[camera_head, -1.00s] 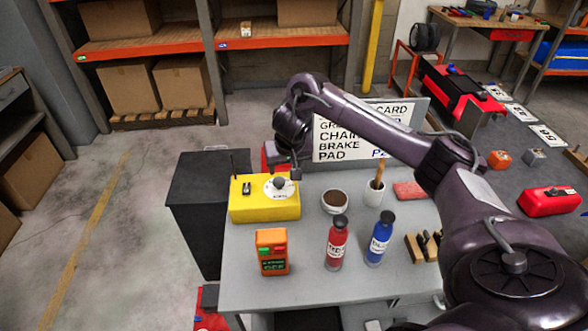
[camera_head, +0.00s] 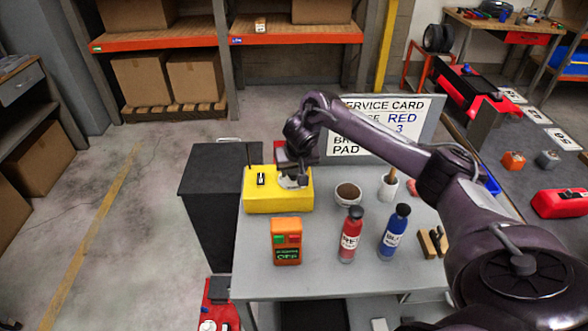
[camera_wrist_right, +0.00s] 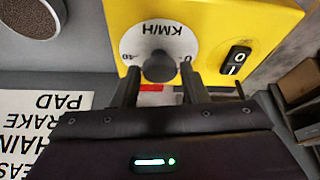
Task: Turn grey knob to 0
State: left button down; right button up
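The yellow box (camera_head: 278,203) stands at the table's back left. In the right wrist view its face (camera_wrist_right: 215,20) carries a white dial (camera_wrist_right: 158,38) marked KM/H, with "40" at the left and "0" at the right. The round grey knob (camera_wrist_right: 158,67) sits in the dial. My right gripper (camera_wrist_right: 161,80) is open, one finger on each side of the knob; I cannot tell whether they touch it. In the head view my right gripper (camera_head: 292,175) is over the dial and hides the knob. My left gripper is not in view.
A black switch (camera_wrist_right: 236,60) sits beside the dial. An orange device (camera_head: 286,240), a red bottle (camera_head: 350,238), a blue bottle (camera_head: 393,235) and a bowl (camera_head: 347,194) stand on the grey table (camera_head: 325,273). A sign (camera_head: 410,118) stands behind.

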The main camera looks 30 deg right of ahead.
jog(key=c, duration=0.6)
jog(key=shift+d+n, duration=0.1)
jog(key=shift+n, duration=0.4)
jog(key=n+y+p, duration=0.1)
jog(key=n, duration=0.1)
jog(key=shift+d+n, duration=0.1)
jog(key=shift+n, duration=0.3)
jog(key=n+y, duration=0.2)
jog(key=n, duration=0.2)
jog(key=shift+d+n+p, duration=0.15)
jog(key=shift+n+p, duration=0.15)
jog(key=n+y+b, duration=0.1)
jog(key=n, duration=0.2)
jog(key=shift+w+d+g, duration=0.1)
jog(key=shift+w+g, duration=0.05)
jog(key=shift+g, duration=0.15)
jog(key=shift+d+n+g+y+b, duration=0.1)
jog(key=shift+n+g+y+b, duration=0.3)
jog(key=shift+n, duration=0.7)
jog(key=shift+n+g+y+b, duration=0.2)
jog(key=shift+n+b, duration=0.3)
jog(key=shift+n, duration=0.6)
